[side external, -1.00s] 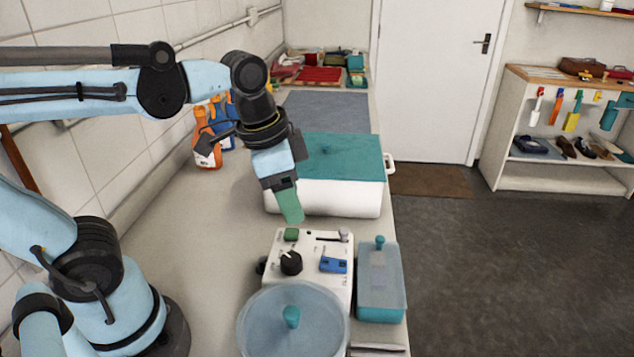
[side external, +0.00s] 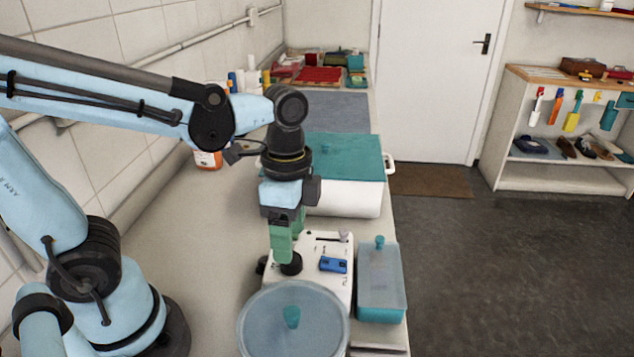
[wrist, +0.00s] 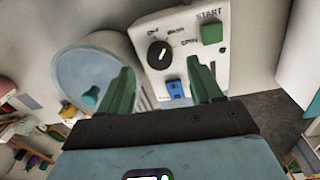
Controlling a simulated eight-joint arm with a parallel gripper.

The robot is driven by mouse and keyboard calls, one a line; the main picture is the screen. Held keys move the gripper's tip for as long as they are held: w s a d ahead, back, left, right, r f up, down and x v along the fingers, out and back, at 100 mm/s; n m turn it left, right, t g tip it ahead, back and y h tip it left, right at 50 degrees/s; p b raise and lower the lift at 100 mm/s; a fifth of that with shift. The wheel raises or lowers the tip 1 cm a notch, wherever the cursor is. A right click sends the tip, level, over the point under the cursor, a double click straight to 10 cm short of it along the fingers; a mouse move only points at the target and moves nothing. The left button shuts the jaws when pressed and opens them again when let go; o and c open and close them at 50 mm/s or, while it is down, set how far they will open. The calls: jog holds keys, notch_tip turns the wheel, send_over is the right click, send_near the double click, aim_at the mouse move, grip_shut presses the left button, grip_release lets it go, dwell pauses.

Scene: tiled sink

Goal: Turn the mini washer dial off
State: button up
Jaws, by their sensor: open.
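The mini washer's white control panel (side external: 312,255) carries a round black dial (side external: 291,267), partly covered by my fingers in the side view. In the wrist view the dial (wrist: 160,55) is clear, with printed labels around it and a light mark on its face; which label it points to is hard to tell. My gripper (side external: 285,258) points down over the dial with green fingers. In the wrist view my gripper (wrist: 160,74) is open and empty, one finger to each side of the dial's line. Whether the fingers touch the dial cannot be told.
A green START button (wrist: 212,32) and a blue switch (side external: 333,265) are on the panel. The washer's clear round lid (side external: 265,325) is in front. The counter's left side has free room.

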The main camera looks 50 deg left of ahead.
jog(key=shift+s+f, duration=0.15)
jog(key=shift+f, duration=1.85)
jog(key=c, duration=1.1)
